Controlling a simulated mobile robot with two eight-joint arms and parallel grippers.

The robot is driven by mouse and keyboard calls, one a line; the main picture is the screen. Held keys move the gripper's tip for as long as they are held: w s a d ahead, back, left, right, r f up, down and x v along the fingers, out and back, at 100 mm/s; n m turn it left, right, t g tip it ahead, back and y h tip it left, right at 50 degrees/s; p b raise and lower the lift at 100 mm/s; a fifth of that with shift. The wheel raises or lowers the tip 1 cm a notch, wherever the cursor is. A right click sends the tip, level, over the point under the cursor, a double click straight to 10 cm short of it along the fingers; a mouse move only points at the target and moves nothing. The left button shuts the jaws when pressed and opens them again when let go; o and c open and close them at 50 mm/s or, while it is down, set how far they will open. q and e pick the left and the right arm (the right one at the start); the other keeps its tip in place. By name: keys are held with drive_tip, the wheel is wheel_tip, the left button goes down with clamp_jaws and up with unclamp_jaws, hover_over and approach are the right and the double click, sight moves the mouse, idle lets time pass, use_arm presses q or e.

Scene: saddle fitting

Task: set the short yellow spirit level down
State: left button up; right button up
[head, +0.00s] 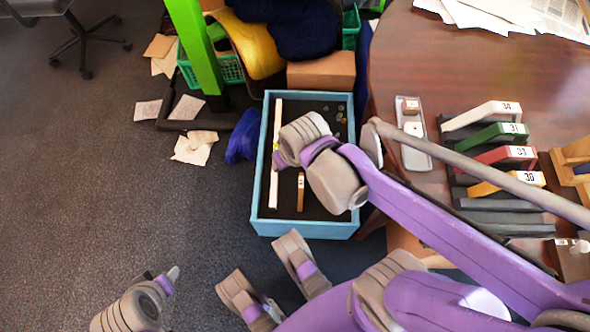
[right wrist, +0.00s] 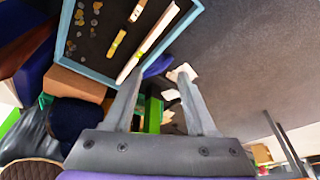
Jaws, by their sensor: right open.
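A short yellow spirit level (right wrist: 117,43) lies on the dark floor of the light-blue tray (head: 305,229) in the right wrist view, beside a long white bar with a yellow vial (head: 274,180). In the head view my right arm hides it. The long bar also shows in the right wrist view (right wrist: 150,40). My right gripper (right wrist: 158,78) is open and empty, above the tray in the head view, apart from the short level. My left gripper (head: 168,277) is at the lower left over the floor; its jaw state is unclear.
The round table (head: 470,75) holds numbered coloured blocks (head: 500,130) and a small grey tray (head: 413,158). A green post (head: 190,45) stands behind.

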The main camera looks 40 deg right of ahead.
drive_tip(key=s+a+n, duration=0.1)
drive_tip(key=s+a, duration=0.1)
drive_tip(key=s, duration=0.4)
drive_tip(key=shift+f+t, duration=0.25)
drive_tip(key=shift+t, duration=0.15)
use_arm(q)
wheel_tip(320, 180, up, 26)
drive_tip(key=t+p, duration=0.1)
drive_tip(key=p, duration=2.2)
drive_tip(key=shift+w+r, duration=0.25)
drive_tip(key=shift+w, duration=0.05)
use_arm(e)
wheel_tip(320, 180, up, 26)
drive_tip(key=t, duration=0.1)
drive_tip(key=shift+w+r, duration=0.2)
drive_tip(key=shift+w, duration=0.1)
